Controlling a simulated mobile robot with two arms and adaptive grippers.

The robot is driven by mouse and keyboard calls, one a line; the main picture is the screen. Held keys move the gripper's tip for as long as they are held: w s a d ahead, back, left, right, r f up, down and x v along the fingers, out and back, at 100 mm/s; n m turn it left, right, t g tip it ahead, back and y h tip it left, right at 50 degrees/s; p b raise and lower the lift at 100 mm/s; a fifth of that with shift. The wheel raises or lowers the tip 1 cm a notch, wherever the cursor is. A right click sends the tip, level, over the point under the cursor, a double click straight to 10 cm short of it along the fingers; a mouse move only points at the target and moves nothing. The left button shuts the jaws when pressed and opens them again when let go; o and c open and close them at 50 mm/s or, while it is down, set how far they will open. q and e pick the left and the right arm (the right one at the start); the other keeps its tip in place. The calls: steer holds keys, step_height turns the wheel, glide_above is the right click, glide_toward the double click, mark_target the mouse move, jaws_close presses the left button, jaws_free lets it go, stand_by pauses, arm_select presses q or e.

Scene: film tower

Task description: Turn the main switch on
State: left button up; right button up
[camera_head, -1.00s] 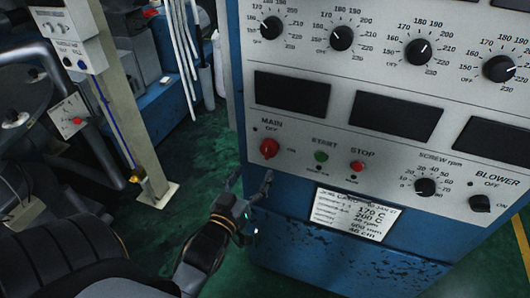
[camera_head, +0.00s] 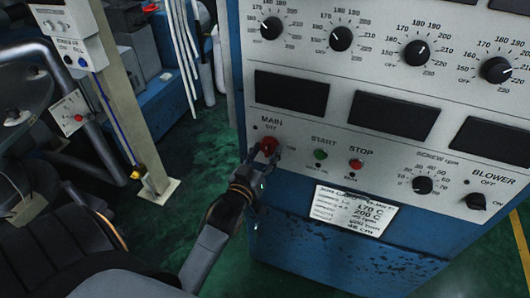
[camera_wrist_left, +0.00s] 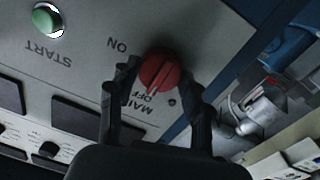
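The main switch is a round red knob (camera_head: 268,145) on the lower left of the grey control panel, below the word MAIN. In the left wrist view the knob (camera_wrist_left: 160,70) has a raised grip bar, and its white mark points toward OFF. My left gripper (camera_head: 264,157) is at the knob, coming from below. In the left wrist view its two dark fingers (camera_wrist_left: 160,85) stand apart, one on each side of the knob, with a small gap seeming to remain on each side. Contact is not clear. My right gripper is not in view.
A green START button (camera_head: 320,154) and a red STOP button (camera_head: 357,165) sit right of the knob. Black dials (camera_head: 341,38) and dark displays (camera_head: 291,93) fill the panel above. A paper label (camera_head: 352,212) is on the blue cabinet below. A beige post (camera_head: 125,100) stands at left.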

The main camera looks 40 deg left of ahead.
arm_select(q)
steer(key=c, duration=0.5)
steer(key=m+p, duration=0.2)
steer(key=m, duration=0.1)
steer(key=shift+r, duration=0.2)
steer(key=m+p, duration=0.2)
steer(key=m, duration=0.2)
steer(key=shift+m, duration=0.4)
steer(key=m+p, duration=0.1)
steer(key=m, duration=0.7)
steer(key=shift+d+f+m+y, duration=0.1)
steer(key=shift+m+y, duration=0.2)
steer(key=shift+m, duration=0.5)
